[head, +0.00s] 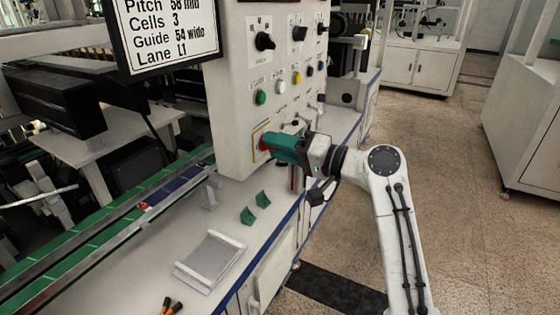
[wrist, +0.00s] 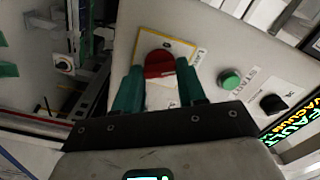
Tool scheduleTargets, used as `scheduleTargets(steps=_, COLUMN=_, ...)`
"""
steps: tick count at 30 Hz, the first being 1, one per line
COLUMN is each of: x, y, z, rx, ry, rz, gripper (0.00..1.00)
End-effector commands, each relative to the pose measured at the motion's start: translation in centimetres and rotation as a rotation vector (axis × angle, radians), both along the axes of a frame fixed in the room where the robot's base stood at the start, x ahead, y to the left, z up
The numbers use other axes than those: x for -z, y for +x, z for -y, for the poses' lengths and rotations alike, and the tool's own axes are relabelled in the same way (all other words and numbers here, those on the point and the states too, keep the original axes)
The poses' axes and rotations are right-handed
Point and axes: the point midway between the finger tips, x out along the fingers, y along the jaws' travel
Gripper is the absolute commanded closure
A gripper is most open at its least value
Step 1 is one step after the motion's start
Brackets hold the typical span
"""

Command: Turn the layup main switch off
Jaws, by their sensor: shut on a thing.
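The main switch is a red rotary handle (wrist: 159,64) on a yellow-edged plate, on the white control panel (wrist: 215,52). In the head view only a bit of its red shows (head: 262,144), beside my gripper's fingers. My gripper (head: 272,145) reaches the panel from the right, and its two green fingers lie on either side of the red handle in the wrist view (wrist: 158,82). It is shut on the handle. The fingers hide part of the handle and the plate, so I cannot read its on or off marks.
A green button (head: 261,97), a white button (head: 280,87) and black knobs (head: 265,41) sit above the switch. Open floor (head: 455,150) lies to the right.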

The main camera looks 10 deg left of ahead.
Motion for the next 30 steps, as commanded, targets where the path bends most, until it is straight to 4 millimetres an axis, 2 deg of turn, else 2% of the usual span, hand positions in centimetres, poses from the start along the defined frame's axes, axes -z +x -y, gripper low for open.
scheduleTargets(steps=1, x=0.82, y=0.00, z=0.01, rx=0.000, ry=-0.017, rz=0.041, gripper=0.90)
scheduleTargets(steps=30, x=0.59, y=0.04, z=0.08, rx=-0.001, ry=-0.316, rz=0.854, gripper=0.90)
